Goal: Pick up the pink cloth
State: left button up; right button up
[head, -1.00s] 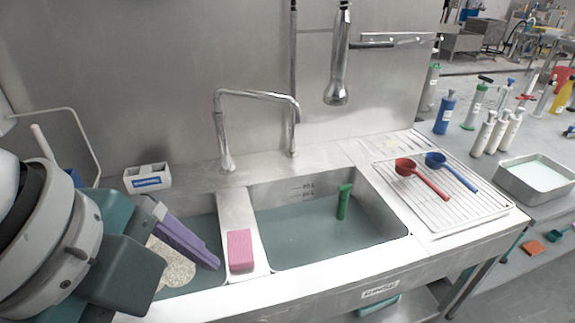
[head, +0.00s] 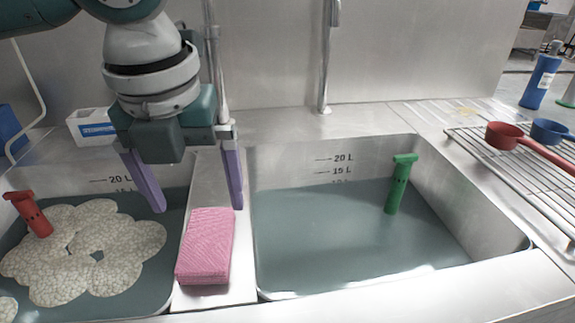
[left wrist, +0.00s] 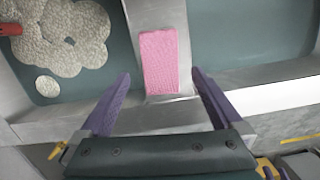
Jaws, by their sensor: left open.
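The pink cloth (head: 206,246) is a folded block lying on the steel divider (head: 240,290) between the two sink basins. It also shows in the left wrist view (left wrist: 159,62), just beyond the fingertips. My left gripper (head: 188,208) is open and empty, its two purple fingers pointing down above the divider, behind and slightly left of the cloth in the head view. In the left wrist view the fingers (left wrist: 160,78) are spread wider than the cloth. They do not appear to touch it. My right gripper is in neither view.
The right basin holds water and a green tool (head: 400,185). A faucet (head: 326,60) stands behind. Red (head: 505,135) and blue scoops (head: 550,130) lie on the right rack.

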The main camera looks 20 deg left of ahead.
aim_at(206, 237)
pick_arm(q)
notch_tip(206, 237, down, 7)
jog(key=shift+r+b, duration=0.15)
jog(key=shift+b, duration=0.45)
jog(key=c, duration=1.2)
jog(key=shift+c, duration=0.2)
jog(key=shift+r, duration=0.15)
notch_tip(206, 237, up, 20)
jog(key=p, duration=0.4)
